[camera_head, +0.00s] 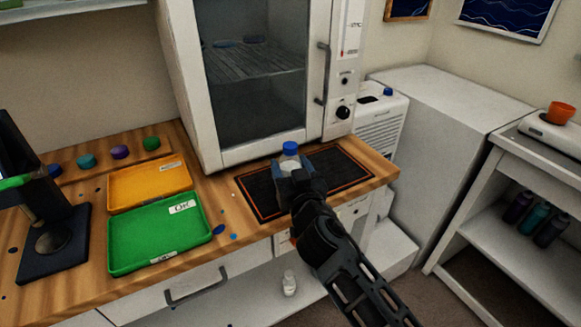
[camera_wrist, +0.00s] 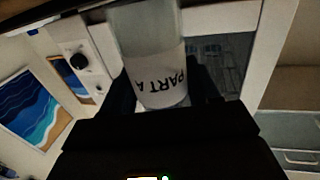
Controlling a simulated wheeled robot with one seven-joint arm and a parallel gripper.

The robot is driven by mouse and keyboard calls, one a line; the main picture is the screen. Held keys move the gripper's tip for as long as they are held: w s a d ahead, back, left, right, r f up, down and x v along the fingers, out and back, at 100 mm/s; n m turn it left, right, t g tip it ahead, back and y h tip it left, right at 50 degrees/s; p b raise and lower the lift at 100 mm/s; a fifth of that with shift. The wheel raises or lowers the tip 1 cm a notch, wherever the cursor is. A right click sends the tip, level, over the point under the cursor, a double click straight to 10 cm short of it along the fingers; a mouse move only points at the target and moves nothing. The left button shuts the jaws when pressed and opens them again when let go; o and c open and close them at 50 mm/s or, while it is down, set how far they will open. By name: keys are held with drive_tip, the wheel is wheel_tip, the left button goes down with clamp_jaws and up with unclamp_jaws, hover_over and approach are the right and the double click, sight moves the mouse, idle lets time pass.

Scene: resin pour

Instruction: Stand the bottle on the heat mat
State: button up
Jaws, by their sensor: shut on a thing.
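A clear bottle with a blue cap (camera_head: 290,149) is upright between the jaws of my gripper (camera_head: 291,170). In the wrist view the bottle (camera_wrist: 150,50) fills the gap between the dark fingers and shows a label reading "PART A", upside down. The black heat mat (camera_head: 342,170) with an orange border lies on the wooden bench in front of the oven.
The white oven (camera_head: 262,80) stands just behind the mat. A green tray (camera_head: 160,236) and an orange tray (camera_head: 150,184) lie to the left, with several coloured lids behind. A small white bottle (camera_head: 289,283) stands on the shelf below. The mat's right part is clear.

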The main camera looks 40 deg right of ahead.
drive_tip(key=o, duration=1.1)
drive_tip(key=shift+f, duration=0.1)
drive_tip(key=shift+o, duration=0.2)
drive_tip(key=shift+r, duration=0.2)
drive_tip(key=b+v, duration=0.4)
drive_tip(key=v, duration=0.8)
